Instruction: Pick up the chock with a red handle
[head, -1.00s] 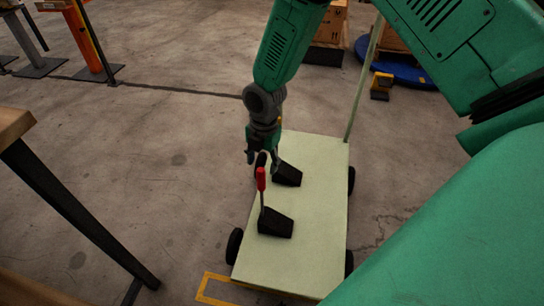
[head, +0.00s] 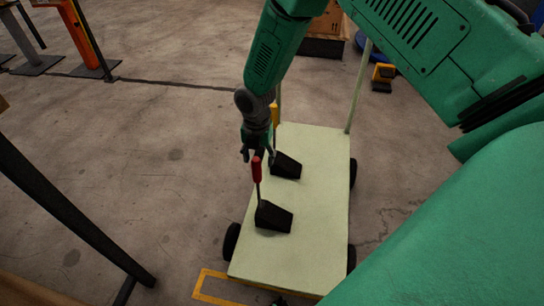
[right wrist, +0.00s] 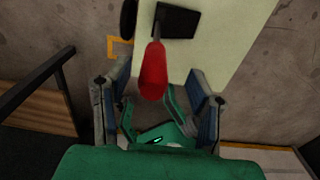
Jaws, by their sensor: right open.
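The chock with a red handle is a black wedge (head: 273,216) on the pale green cart top. Its red handle (head: 257,170) stands up on a thin rod. In the right wrist view the red handle (right wrist: 153,72) points toward the camera, between my finger tips, and the black wedge (right wrist: 177,20) is beyond it. My right gripper (head: 250,154) is open, just above and behind the red handle in the head view. I cannot tell whether the fingers touch it. My left gripper is not in view.
A second black chock (head: 286,165) with a yellow handle (head: 275,115) stands farther back on the cart (head: 318,240). A table leg (head: 75,215) is at the left. A yellow floor marking (head: 212,285) lies by the cart's near end. Open floor lies left of the cart.

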